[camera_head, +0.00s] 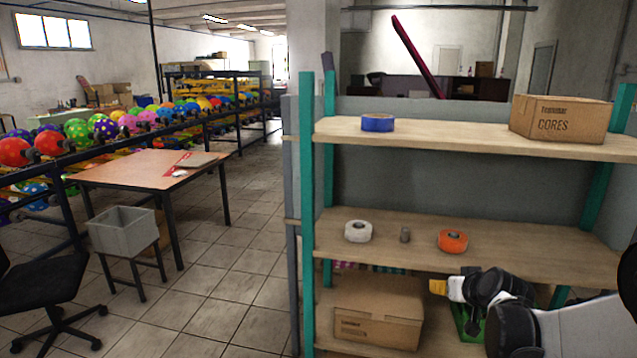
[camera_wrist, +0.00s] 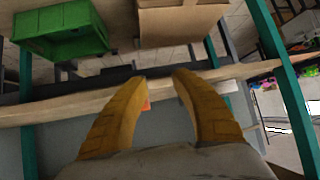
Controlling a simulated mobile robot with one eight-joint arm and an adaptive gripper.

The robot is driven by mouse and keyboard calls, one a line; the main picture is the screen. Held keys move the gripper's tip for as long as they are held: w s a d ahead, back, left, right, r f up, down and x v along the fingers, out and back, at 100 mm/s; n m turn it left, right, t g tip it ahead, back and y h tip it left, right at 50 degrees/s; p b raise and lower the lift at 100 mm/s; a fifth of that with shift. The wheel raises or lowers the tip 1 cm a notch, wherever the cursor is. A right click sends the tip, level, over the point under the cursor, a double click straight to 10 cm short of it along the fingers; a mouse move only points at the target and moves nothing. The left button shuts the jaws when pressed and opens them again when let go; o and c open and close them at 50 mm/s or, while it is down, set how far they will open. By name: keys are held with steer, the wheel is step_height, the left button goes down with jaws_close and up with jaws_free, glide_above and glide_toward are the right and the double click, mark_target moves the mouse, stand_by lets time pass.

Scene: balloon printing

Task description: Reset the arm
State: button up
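My gripper (camera_head: 440,287) is in front of the shelf rack at the lower right of the head view, with its yellow fingertips pointing left. In the wrist view my gripper (camera_wrist: 160,77) shows two yellow fingers spread apart with nothing held between them. In the head view my arm (camera_head: 560,325) reaches in from the right edge, just below the front edge of the middle shelf (camera_head: 520,245). A small orange patch shows beside the left finger in the wrist view; I cannot tell what it is.
Blue tape (camera_head: 378,123) and a cardboard box (camera_head: 560,118) are above. A carton (camera_head: 378,310) and a green crate (camera_wrist: 62,32) are low down.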

steer(key=s+a+r+g+b, duration=0.25)
steer(key=s+a, duration=0.65)
steer(key=s, duration=0.6)
steer(key=s+a+f+b, duration=0.1)
steer(key=s+a+f, duration=0.1)
steer(key=s, duration=0.6)
steer(key=s+a+f+b, duration=0.1)
steer(key=s+a, duration=0.1)
steer(key=s, duration=0.6)
steer(key=shift+f+g+b, duration=0.4)
steer(key=shift+g, duration=0.05)
